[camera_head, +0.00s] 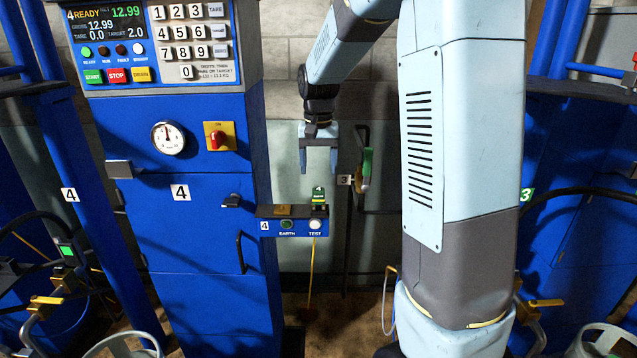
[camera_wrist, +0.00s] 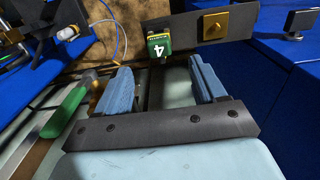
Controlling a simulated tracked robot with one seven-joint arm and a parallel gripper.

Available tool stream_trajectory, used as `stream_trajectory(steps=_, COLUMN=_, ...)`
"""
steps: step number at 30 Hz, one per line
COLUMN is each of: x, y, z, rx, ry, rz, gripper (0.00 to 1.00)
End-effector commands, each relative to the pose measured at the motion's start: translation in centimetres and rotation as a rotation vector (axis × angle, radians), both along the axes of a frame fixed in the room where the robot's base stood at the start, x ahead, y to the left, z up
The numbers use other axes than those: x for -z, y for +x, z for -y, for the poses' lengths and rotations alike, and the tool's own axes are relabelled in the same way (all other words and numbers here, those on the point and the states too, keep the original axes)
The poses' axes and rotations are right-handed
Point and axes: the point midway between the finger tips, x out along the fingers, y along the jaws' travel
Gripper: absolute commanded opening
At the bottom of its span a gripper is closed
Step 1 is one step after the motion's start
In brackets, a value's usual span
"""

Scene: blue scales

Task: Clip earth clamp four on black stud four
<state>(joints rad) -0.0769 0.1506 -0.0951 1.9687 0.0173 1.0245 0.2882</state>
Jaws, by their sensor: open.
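The green earth clamp four (camera_head: 318,195), marked 4, stands upright at the right end of a small blue bracket (camera_head: 268,225) on the side of cabinet 4. A dark piece (camera_head: 319,210) shows directly under it; I cannot tell whether this is black stud four. My gripper (camera_head: 319,160) points down, open and empty, a little above the clamp. In the wrist view the clamp (camera_wrist: 160,45) appears beyond the fingertips, between the lines of the two blue fingers (camera_wrist: 160,80), not touched. A brass block (camera_head: 284,210) sits on the bracket left of the clamp.
The bracket front has a green EARTH lamp (camera_head: 287,224) and a white TEST button (camera_head: 315,224). A green handle (camera_head: 366,166) by label 3 is right of my gripper; a similar green handle (camera_wrist: 68,112) runs beside the left finger in the wrist view. A yellow cable (camera_head: 311,270) hangs below.

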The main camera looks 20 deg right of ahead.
Motion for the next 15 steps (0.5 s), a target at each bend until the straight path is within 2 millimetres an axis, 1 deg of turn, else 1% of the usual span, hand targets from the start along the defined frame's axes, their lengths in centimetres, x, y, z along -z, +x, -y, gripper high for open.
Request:
stream_trajectory(steps=1, x=-0.9, y=0.0, z=0.0, rx=0.000, ry=0.000, rz=0.004, gripper=0.70)
stream_trajectory(steps=3, x=-1.8, y=0.1, z=0.0, rx=0.000, ry=0.000, rz=0.003, gripper=0.70)
stream_trajectory(steps=6, x=-2.6, y=0.0, z=0.0, rx=0.000, ry=0.000, rz=0.001, gripper=0.70)
stream_trajectory(steps=10, x=-3.2, y=0.1, z=0.0, rx=0.000, ry=0.000, rz=0.001, gripper=0.70)
stream_trajectory(steps=15, x=-3.3, y=0.0, z=0.0, rx=-0.001, ry=0.000, rz=0.000, gripper=0.70)
